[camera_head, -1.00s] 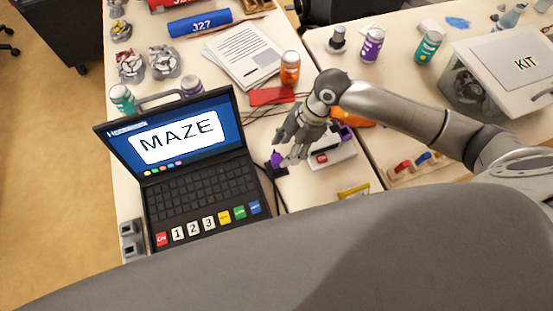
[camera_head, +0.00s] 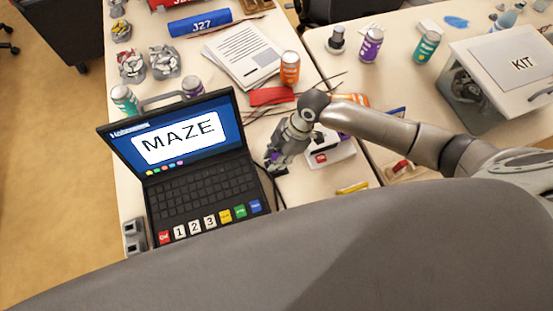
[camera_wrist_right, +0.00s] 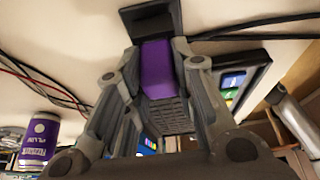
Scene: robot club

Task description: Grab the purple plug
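The purple plug (camera_wrist_right: 157,68) is between the two fingers of my right gripper in the right wrist view, with both fingertips close against its sides. A black block (camera_wrist_right: 150,18) sits at its far end. In the head view my right gripper (camera_head: 275,164) points down at the table just right of the laptop (camera_head: 205,180). Its fingers hide most of the plug there. My right gripper (camera_wrist_right: 156,58) looks shut on the plug, which appears still down at the table. My left gripper is not in view.
A white device (camera_head: 330,152) stands close right of the gripper. Dark cables (camera_wrist_right: 255,27) run beside the plug. An orange can (camera_head: 290,68), a red box (camera_head: 272,96) and papers (camera_head: 243,53) lie behind. A kit bin (camera_head: 470,100) stands on the right table.

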